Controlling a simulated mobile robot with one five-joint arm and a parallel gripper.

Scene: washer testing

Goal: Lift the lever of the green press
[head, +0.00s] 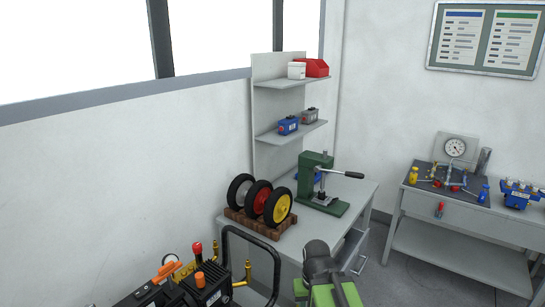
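The green press (316,185) stands on the grey workbench in the middle of the head view, with an upright column and a flat green base. Its lever (342,173) is a metal rod with a black grip. It sticks out to the right from the upper part of the press, nearly level and tipped slightly down at the grip end. A dark rounded part with green pieces at the bottom edge appears to be my arm, below and apart from the press. No gripper fingers can be made out.
A wooden block with several wheels (262,203) sits left of the press on the workbench (290,245). Grey shelves (292,84) rise behind. A drawer (355,250) is at the bench's right. A second table (450,213) with a gauge stands at right, across open floor.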

